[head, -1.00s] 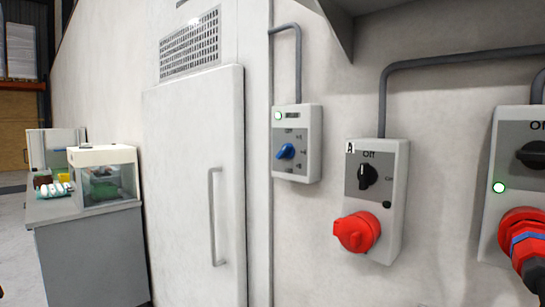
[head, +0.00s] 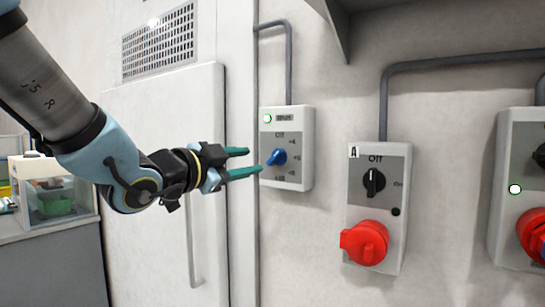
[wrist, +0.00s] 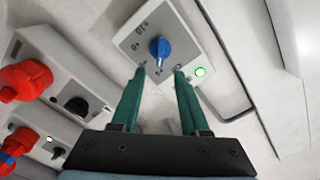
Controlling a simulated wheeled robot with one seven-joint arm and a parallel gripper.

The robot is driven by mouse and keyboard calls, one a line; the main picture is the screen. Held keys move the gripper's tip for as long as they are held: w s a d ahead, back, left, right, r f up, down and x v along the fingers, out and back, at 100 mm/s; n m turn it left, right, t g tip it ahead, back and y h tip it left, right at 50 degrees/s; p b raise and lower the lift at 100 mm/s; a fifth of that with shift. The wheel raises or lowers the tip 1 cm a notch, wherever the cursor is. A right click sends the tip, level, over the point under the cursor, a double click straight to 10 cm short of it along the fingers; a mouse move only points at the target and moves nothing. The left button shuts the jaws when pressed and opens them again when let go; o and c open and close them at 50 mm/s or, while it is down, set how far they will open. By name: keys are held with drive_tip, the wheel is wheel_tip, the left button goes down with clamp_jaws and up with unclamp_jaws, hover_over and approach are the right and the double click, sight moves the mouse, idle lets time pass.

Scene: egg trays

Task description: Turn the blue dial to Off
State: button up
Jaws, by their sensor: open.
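The blue dial (head: 277,157) sits on a white-and-grey wall box (head: 305,145), with "Off" printed above it and numbers down its right side and below. Which mark the dial points at is too small to tell. My gripper (head: 254,160) is just left of the box, its two teal fingers open and empty and pointing at the dial. In the wrist view the blue dial (wrist: 160,49) shows just beyond the gap between the open fingertips (wrist: 160,71). The fingers appear apart from the dial.
A lit green lamp (head: 267,118) is on the same box. To the right is a box with a black switch (head: 374,181) and a red plug (head: 365,243), then another box (head: 507,190). A door handle (head: 190,235) is below my arm. A shelf bracket (head: 335,25) juts out above.

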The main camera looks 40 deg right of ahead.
sight(273, 157)
drive_tip(key=p+x, duration=0.2)
drive_tip(key=x, duration=0.6)
drive_tip(key=shift+w+d+p, duration=0.2)
drive_tip(key=shift+d+p, duration=0.1)
drive_tip(key=shift+p, duration=0.1)
clamp_jaws()
